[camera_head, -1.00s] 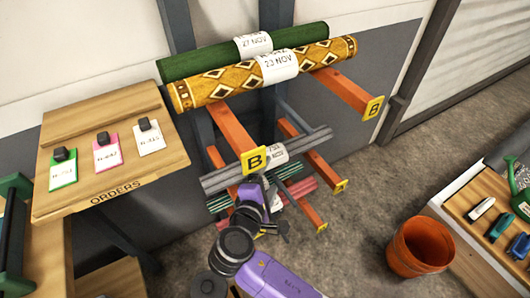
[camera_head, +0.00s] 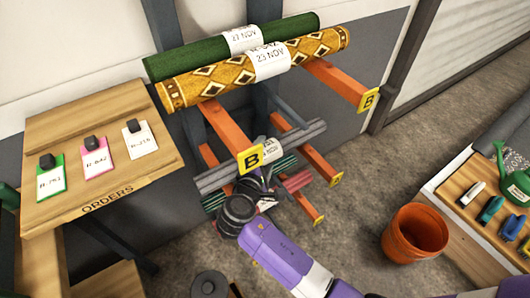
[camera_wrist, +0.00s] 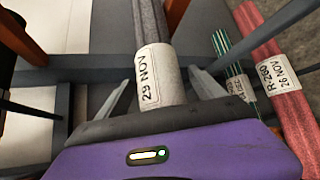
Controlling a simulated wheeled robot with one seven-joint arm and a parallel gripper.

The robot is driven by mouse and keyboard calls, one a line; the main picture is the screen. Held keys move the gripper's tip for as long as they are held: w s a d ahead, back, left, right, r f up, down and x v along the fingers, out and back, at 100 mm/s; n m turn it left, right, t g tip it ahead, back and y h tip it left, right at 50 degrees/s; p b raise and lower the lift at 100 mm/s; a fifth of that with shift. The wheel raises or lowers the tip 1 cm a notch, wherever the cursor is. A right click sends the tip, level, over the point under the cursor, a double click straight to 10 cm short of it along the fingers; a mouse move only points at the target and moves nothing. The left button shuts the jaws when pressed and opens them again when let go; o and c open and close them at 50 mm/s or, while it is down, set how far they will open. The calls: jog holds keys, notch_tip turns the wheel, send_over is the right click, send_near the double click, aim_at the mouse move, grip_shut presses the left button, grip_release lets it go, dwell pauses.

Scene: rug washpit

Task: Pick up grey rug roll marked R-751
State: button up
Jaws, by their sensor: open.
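The grey rug roll (camera_head: 213,181) lies on the lower orange arms of the rack, below the patterned roll. Its white label also shows in the wrist view, where the roll (camera_wrist: 150,22) runs away from me and "29 NOV" is readable; its R-number is not. My gripper (camera_wrist: 160,78) is open, one finger on each side of the labelled part, with nothing clearly gripped. In the head view my gripper (camera_head: 257,184) is in front of the roll, partly hiding it.
Green (camera_head: 190,58) and yellow patterned (camera_head: 205,80) rolls lie above. An orange rack arm (camera_head: 225,128) is near my wrist. A red roll (camera_wrist: 262,30) and a thin green-striped roll (camera_wrist: 222,45) lie to the right in the wrist view. An orders board (camera_head: 60,125) stands left, a bucket (camera_head: 412,235) right.

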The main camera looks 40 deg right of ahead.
grip_shut()
dwell(0.3)
jog(key=shift+r, duration=0.1)
